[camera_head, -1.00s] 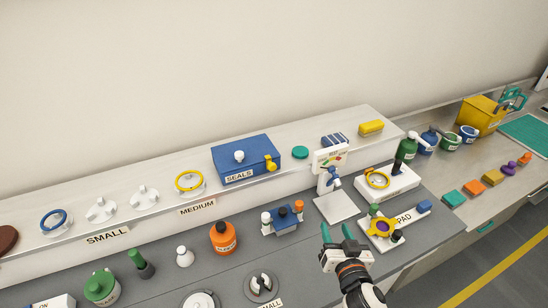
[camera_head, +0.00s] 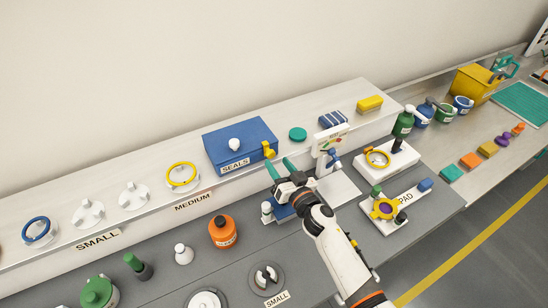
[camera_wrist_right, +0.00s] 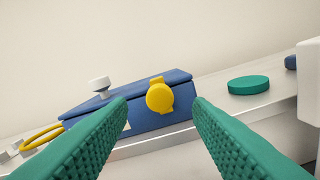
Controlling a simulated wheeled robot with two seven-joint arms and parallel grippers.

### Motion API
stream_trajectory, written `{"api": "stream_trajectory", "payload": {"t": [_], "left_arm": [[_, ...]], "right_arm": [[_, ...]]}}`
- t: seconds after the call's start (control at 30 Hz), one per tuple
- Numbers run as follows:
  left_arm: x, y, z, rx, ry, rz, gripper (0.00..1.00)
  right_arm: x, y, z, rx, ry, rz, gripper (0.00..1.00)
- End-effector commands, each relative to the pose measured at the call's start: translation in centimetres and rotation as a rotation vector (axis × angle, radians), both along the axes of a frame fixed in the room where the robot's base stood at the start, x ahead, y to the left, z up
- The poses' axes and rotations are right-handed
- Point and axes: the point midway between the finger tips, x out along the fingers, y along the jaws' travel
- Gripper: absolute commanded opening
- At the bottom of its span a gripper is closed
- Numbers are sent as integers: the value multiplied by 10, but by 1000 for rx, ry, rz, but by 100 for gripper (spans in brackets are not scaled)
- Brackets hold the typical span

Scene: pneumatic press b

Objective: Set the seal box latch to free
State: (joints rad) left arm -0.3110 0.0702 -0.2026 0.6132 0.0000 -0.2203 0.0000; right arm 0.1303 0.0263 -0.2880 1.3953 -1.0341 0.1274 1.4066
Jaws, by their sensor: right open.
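The blue seal box (camera_head: 241,145) with a white knob on its lid and a "SEALS" label stands on the raised shelf. Its yellow latch (camera_head: 269,150) is on the front face near the right corner. In the right wrist view the seal box (camera_wrist_right: 130,108) shows with the yellow latch (camera_wrist_right: 160,97) facing me, framed between the finger pads. My right gripper (camera_head: 281,169) is open and empty, just in front of and below the latch, apart from it. In the wrist view its green fingers (camera_wrist_right: 165,125) are spread wide. My left gripper is not in view.
A green disc (camera_head: 297,134) lies right of the box on the shelf. A yellow ring (camera_head: 182,173) on a white holder stands left. An orange bottle (camera_head: 223,232) is on the lower bench. A white stand with a sign (camera_head: 330,140) is close right of my gripper.

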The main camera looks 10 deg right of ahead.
Motion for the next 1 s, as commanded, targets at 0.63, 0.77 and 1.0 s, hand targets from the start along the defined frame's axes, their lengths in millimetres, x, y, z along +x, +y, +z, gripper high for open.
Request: {"api": "stream_trajectory", "payload": {"t": [0.63,0.77,1.0], "left_arm": [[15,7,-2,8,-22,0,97],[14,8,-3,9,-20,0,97],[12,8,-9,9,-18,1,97]], "right_arm": [[31,13,0,0,0,0,39],[31,13,0,0,0,0,18],[31,13,-3,4,-7,1,1]]}}
